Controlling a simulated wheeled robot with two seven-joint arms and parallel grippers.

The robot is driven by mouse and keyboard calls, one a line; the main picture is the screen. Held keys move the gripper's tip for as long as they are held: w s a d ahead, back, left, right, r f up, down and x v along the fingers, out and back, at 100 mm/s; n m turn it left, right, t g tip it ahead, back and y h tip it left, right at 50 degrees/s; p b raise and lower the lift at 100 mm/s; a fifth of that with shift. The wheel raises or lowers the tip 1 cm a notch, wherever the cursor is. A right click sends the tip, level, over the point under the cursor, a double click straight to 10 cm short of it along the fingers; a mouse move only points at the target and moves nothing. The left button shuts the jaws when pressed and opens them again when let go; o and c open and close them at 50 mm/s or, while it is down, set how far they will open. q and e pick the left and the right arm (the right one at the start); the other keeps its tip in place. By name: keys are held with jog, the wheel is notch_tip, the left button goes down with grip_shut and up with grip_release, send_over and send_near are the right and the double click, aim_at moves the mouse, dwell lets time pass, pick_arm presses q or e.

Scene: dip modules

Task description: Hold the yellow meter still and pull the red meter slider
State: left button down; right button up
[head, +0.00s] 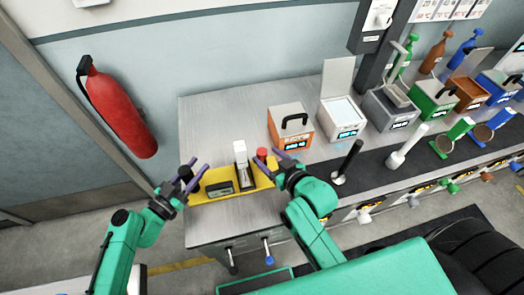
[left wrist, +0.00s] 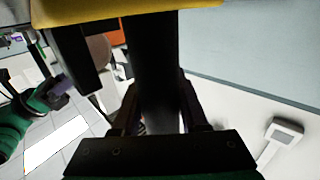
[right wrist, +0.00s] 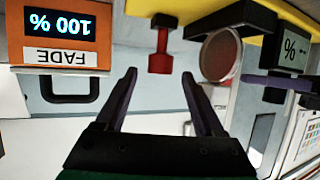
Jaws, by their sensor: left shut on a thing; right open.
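The yellow meter (head: 198,198) stands on the grey table with a dark display box (head: 219,188) and an upright white-and-black part (head: 241,160). Its yellow edge shows at the top of the left wrist view (left wrist: 75,10) and right wrist view (right wrist: 140,8). My left gripper (head: 197,170) is at the meter's left end, shut on a black post (left wrist: 157,75). The red slider (head: 262,154) is at the meter's right end; it shows as a red knob in the right wrist view (right wrist: 161,50). My right gripper (head: 273,162) is open and empty close beside it, apart from it.
An orange box (head: 279,130) with a black handle stands behind the right gripper. A white box (head: 342,116) and several coloured devices line the table further right. A black stick (head: 348,160) stands to the right. The table's back left is clear.

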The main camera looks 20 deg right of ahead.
aim_at(264, 154)
jog(key=x, duration=0.4)
grip_shut()
jog(key=shift+s, duration=0.15)
dwell(1.2)
